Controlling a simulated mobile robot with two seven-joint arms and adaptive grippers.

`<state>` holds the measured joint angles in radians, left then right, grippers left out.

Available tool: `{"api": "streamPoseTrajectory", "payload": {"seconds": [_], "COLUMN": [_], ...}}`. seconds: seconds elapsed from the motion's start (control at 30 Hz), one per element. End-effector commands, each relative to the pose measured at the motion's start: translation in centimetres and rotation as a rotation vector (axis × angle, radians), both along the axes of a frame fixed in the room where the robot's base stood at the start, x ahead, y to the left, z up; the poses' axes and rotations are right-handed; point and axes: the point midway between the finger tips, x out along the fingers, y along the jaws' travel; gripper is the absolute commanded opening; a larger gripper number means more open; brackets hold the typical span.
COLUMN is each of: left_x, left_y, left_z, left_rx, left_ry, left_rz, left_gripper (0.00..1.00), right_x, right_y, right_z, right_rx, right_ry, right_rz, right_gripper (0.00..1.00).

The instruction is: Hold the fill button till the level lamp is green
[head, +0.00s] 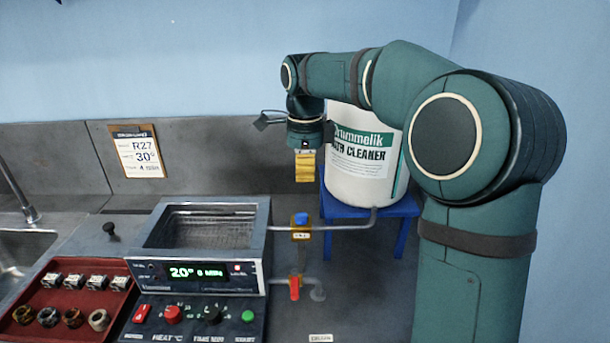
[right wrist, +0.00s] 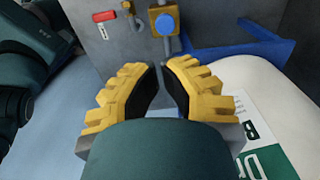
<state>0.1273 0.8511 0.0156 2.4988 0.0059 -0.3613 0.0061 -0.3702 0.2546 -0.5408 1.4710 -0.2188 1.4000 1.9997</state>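The blue fill button (head: 301,219) sits on a small yellow box on the pipe right of the cleaner bath (head: 262,230). It also shows in the right wrist view (right wrist: 165,24), beyond my fingertips. A small lamp (head: 238,268) on the bath's front panel looks reddish, not green; its label is too small to read. My right gripper (head: 305,180) hangs fingers-down above and behind the button, apart from it. Its yellow fingers in the right wrist view (right wrist: 160,66) have their tips almost together, with nothing between them. My left gripper is out of view.
A white cleaner drum (head: 362,180) on a blue stand (head: 385,208) is close beside my right gripper. A red valve handle (head: 294,288) sits below the button. A red tray (head: 60,308) with small parts and a knob panel (head: 190,318) lie left. A sink (head: 15,265) is far left.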

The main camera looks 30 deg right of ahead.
Motion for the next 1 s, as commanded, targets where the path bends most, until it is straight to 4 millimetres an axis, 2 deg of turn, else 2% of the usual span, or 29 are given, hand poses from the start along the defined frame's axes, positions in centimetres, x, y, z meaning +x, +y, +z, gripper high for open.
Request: {"api": "streamPoseTrajectory", "payload": {"seconds": [0.03, 0.2, 0.5, 0.7, 1.0], "left_x": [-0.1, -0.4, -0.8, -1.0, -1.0], "left_y": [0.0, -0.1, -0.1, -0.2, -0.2], "left_z": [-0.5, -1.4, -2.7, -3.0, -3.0], "left_rx": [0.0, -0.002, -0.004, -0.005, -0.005], "left_ry": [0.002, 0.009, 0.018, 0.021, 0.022], "left_rz": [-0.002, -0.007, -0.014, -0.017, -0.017], "left_gripper": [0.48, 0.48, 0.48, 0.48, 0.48], "right_x": [-0.1, -0.1, -0.1, -0.1, -0.1], "right_y": [0.0, 0.0, 0.0, 0.0, 0.0], "right_z": [-1.3, -4.8, -9.7, -11.0, -11.1], "right_rx": [0.0, 0.001, 0.001, 0.001, 0.001], "right_ry": [0.004, 0.003, 0.003, 0.002, 0.001], "right_rz": [0.0, -0.001, -0.001, -0.001, -0.001], "right_gripper": [0.0, 0.0, 0.0, 0.0, 0.0]}}
